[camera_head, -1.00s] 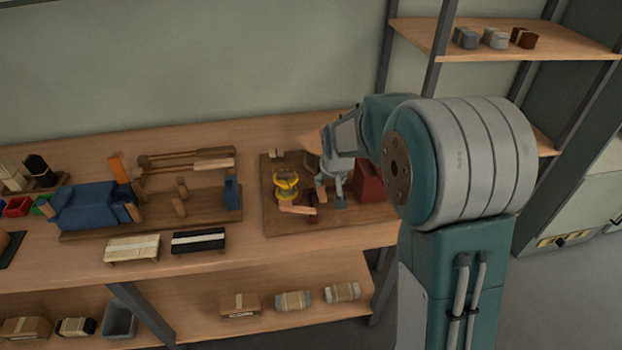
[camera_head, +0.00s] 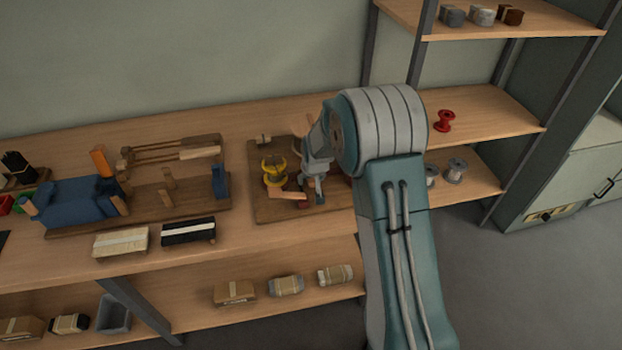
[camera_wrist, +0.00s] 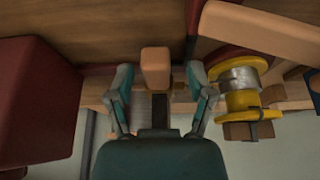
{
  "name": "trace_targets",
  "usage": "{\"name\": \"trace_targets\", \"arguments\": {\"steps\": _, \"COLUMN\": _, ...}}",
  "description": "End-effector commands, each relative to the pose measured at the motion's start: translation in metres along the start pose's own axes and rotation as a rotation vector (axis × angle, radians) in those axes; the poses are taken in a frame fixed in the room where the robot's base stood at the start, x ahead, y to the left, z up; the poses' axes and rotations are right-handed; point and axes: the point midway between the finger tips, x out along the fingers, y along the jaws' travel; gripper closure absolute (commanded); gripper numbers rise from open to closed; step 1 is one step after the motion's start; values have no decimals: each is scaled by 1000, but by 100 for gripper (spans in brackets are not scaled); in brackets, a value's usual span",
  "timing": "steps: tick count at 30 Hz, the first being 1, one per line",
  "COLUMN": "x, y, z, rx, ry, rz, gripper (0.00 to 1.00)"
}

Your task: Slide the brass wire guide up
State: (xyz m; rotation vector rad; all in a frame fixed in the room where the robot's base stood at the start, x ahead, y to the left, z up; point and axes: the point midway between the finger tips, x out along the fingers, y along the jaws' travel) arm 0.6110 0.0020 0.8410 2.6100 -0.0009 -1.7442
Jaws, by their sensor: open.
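My gripper (camera_head: 315,190) is over the wooden base board (camera_head: 262,212) at the right of the bench. In the wrist view my gripper (camera_wrist: 159,76) is open, its fingers on either side of a small tan block (camera_wrist: 155,60); I cannot tell whether they touch it. I cannot make out the brass wire guide for certain; the gripper may hide part of it. A yellow spool with silver wire (camera_wrist: 238,78) is just right of the fingers. In the head view a yellow piece (camera_head: 274,172) stands left of my gripper.
A dark red block (camera_wrist: 38,95) is close on the left in the wrist view. A tan bar (camera_wrist: 262,35) crosses the upper right. A blue tufting fixture (camera_head: 80,200) and two bristle bundles (camera_head: 120,241) (camera_head: 188,231) lie left on the bench. A red spool (camera_head: 445,120) stands on the right shelf.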

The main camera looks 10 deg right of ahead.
Motion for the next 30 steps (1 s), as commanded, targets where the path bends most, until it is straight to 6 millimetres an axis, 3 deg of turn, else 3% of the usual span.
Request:
{"name": "trace_targets", "arguments": {"steps": 7, "x": 1, "y": 0, "z": 0, "rx": 1, "ry": 0, "rz": 1, "gripper": 31}}
{"name": "trace_targets", "arguments": {"steps": 8, "x": 1, "y": 0, "z": 0, "rx": 1, "ry": 0, "rz": 1, "gripper": 40}}
{"name": "trace_targets", "arguments": {"steps": 12, "x": 1, "y": 0, "z": 0, "rx": 1, "ry": -1, "rz": 1, "gripper": 100}}
{"name": "trace_targets", "arguments": {"steps": 19, "x": -1, "y": 0, "z": -1, "rx": 1, "ry": 0, "rz": 0, "gripper": 100}}
{"name": "trace_targets", "arguments": {"steps": 25, "x": -25, "y": 0, "z": -11, "rx": 0, "ry": 2, "rz": 0, "gripper": 100}}
{"name": "trace_targets", "arguments": {"steps": 30, "x": -30, "y": 0, "z": -12, "rx": 0, "ry": 1, "rz": 0, "gripper": 100}}
